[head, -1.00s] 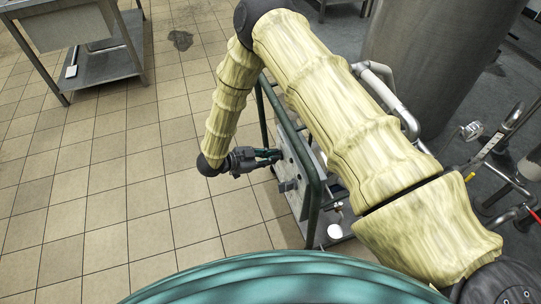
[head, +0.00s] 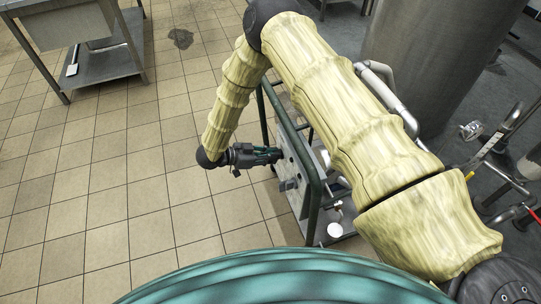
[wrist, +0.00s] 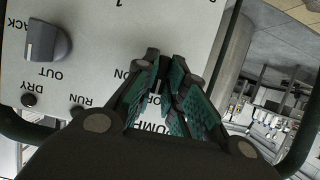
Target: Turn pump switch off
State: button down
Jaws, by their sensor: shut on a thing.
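The control panel (wrist: 90,50) is a pale plate with upside-down lettering in the wrist view. It shows the words ON, part of OFF and part of PUMP around my gripper (wrist: 166,80). My gripper's green-padded fingers are shut on the pump switch at the panel face. The fingers hide most of the switch, so its exact angle cannot be told. In the head view my gripper (head: 277,155) reaches from the left to the panel (head: 291,172) inside a green tube frame (head: 315,190).
A grey knob (wrist: 47,42) sits on the same panel near the words OUT and ACK, with a small dark indicator (wrist: 29,100) by DRY RUN. Green frame bars flank the panel. A large steel tank (head: 425,60) stands behind.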

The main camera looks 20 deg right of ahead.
jog(key=c, duration=1.5)
grip_release()
jog(key=v, duration=1.2)
jog(key=shift+f, duration=0.1)
